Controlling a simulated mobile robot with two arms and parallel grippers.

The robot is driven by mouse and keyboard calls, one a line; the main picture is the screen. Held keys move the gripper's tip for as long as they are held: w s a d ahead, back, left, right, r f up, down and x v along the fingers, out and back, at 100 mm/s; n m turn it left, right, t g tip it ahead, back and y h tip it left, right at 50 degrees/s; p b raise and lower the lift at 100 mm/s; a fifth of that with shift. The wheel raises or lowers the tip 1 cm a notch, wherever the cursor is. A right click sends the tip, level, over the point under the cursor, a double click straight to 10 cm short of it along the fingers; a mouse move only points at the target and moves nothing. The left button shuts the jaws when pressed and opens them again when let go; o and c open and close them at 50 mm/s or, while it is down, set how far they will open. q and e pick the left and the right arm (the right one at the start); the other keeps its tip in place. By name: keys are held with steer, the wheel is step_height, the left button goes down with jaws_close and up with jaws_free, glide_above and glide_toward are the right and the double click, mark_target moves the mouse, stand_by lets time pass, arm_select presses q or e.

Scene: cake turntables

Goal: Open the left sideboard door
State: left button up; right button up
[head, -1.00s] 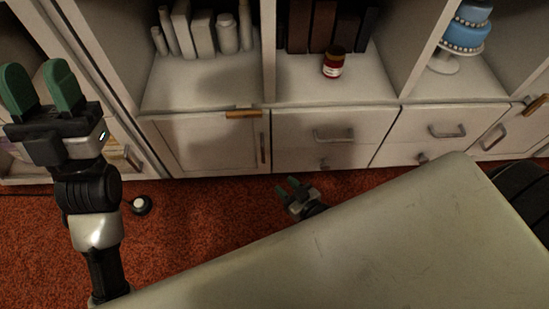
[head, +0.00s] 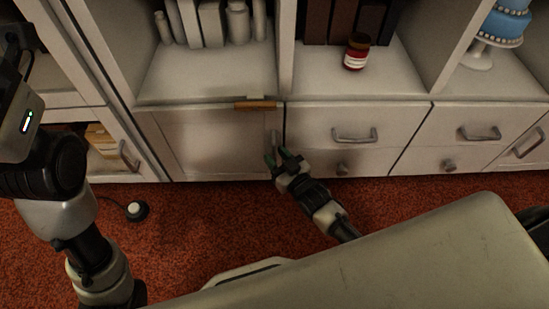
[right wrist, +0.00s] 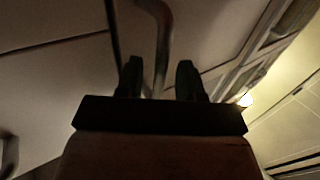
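The left sideboard door (head: 205,145) is a pale panel below the open shelves and looks closed. Its upright metal handle (head: 274,138) is near its right edge. My right gripper (head: 279,161) is low in front of that handle. In the right wrist view, its two dark fingers (right wrist: 158,78) are apart, and the curved handle (right wrist: 163,35) reaches down between them in the picture. I cannot tell whether they touch it. My left gripper (head: 22,105) is at the left edge of the head view, with its fingertips out of sight.
A small wooden piece (head: 255,105) lies across the door's top edge. Drawers (head: 345,130) with metal handles are to the right. A glass-fronted cabinet (head: 110,158) is to the left. A small round object (head: 137,211) sits on the red carpet (head: 190,235), which is otherwise clear there.

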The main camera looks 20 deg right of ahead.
steer(key=shift+w+a, duration=0.15)
steer(key=shift+w, duration=0.4)
jaws_close()
steer(key=shift+s, duration=0.1)
